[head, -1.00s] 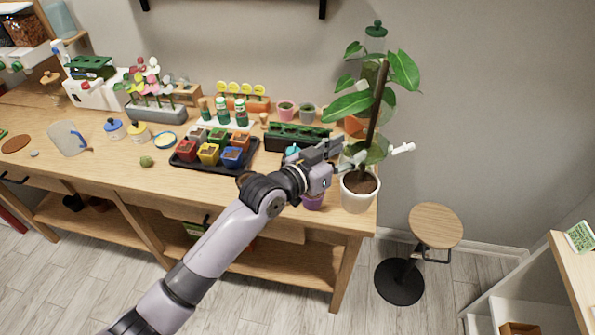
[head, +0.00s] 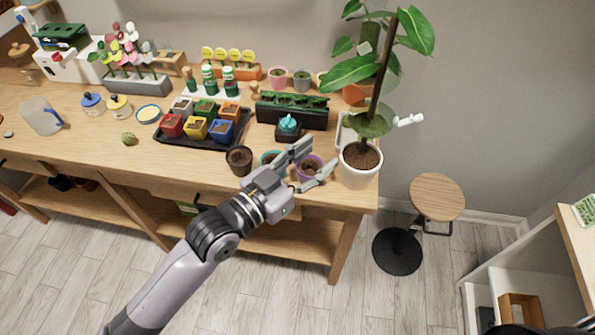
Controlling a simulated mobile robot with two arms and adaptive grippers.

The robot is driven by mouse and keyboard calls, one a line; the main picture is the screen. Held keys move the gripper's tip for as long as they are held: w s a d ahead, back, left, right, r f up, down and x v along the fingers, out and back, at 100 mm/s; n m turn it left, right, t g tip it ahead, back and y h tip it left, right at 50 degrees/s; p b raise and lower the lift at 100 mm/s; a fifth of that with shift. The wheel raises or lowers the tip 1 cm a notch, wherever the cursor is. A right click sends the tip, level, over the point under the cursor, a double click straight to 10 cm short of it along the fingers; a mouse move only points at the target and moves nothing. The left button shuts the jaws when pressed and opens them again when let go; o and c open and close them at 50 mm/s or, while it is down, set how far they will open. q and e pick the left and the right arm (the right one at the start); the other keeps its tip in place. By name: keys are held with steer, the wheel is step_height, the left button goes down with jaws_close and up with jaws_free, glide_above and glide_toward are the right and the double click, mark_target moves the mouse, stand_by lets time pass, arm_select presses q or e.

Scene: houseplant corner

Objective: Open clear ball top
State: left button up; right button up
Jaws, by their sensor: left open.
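I cannot make out a clear ball with certainty. A small dark item with a teal top (head: 288,123) stands on the bench, behind my left gripper (head: 314,161). A pale translucent container (head: 344,133) stands partly hidden behind the white plant pot (head: 361,170). My left gripper is open and empty, its fingers pointing right, with a purple pot (head: 309,168) showing between them. Whether it touches that pot is unclear. A teal-rimmed pot (head: 271,158) is partly covered by the gripper. My right gripper is not in view.
A tall leafy plant (head: 372,75) rises at the bench's right end. A black tray (head: 178,142) of coloured pots and a dark planter (head: 292,111) stand left and behind. A dark pot (head: 239,160) is near the front edge. A stool (head: 437,197) stands right.

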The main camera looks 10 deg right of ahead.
arm_select(q)
steer(key=v, duration=0.4)
steer(key=shift+b, duration=0.35)
steer(key=shift+w, duration=0.1)
